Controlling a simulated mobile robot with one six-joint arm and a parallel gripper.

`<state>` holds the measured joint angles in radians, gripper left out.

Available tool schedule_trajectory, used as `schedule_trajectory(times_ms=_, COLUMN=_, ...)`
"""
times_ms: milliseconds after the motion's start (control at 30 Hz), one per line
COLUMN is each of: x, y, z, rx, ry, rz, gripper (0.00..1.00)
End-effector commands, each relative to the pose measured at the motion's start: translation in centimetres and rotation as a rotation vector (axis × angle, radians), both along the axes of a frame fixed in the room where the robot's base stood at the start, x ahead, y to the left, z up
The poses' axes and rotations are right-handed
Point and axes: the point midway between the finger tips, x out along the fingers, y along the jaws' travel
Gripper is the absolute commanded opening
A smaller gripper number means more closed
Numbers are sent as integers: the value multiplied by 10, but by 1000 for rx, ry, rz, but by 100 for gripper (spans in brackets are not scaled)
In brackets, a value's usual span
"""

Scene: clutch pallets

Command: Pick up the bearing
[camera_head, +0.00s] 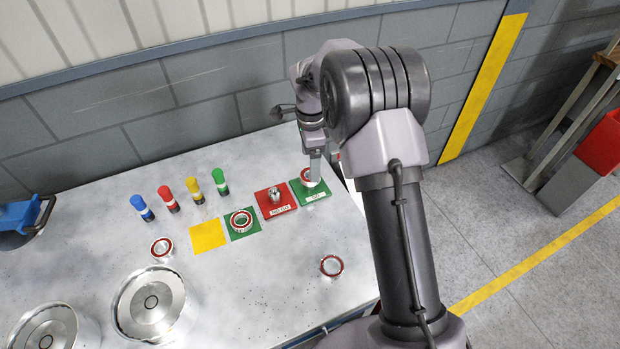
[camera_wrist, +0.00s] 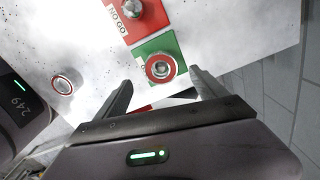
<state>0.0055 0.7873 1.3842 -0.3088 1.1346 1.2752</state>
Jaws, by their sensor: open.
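A bearing (camera_head: 307,174), a metal ring with a red band, sits on the green GO plate (camera_head: 322,196) at the table's right end, partly hidden by my gripper (camera_head: 315,180) in the head view. In the wrist view this bearing (camera_wrist: 161,68) lies just ahead of and between the fingertips of my gripper (camera_wrist: 160,85), with grey metal in its middle. My gripper is open and empty, and its fingers are apart from the bearing. More red-banded bearings show: one on the other green square (camera_head: 241,221), one on bare table at the left (camera_head: 161,247), and one near the front edge (camera_head: 331,266).
The red NO GO plate (camera_head: 276,201) with a metal gauge stands left of the GO plate. A yellow square (camera_head: 208,234), several coloured cylinders (camera_head: 168,198) and two large round metal parts (camera_head: 150,303) are farther left. A grey wall (camera_head: 180,100) runs behind.

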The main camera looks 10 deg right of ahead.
Motion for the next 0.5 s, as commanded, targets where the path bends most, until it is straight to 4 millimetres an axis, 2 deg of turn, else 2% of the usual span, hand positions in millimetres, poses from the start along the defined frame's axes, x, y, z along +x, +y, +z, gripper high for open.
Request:
schedule_trajectory(times_ms=233, x=0, y=3, z=-46, rx=0, ry=2, rz=1, gripper=81)
schedule_trajectory(times_ms=433, x=1, y=3, z=-47, rx=0, ry=0, rz=1, gripper=81)
schedule_trajectory(times_ms=500, x=1, y=3, z=-47, rx=0, ry=0, rz=1, gripper=70)
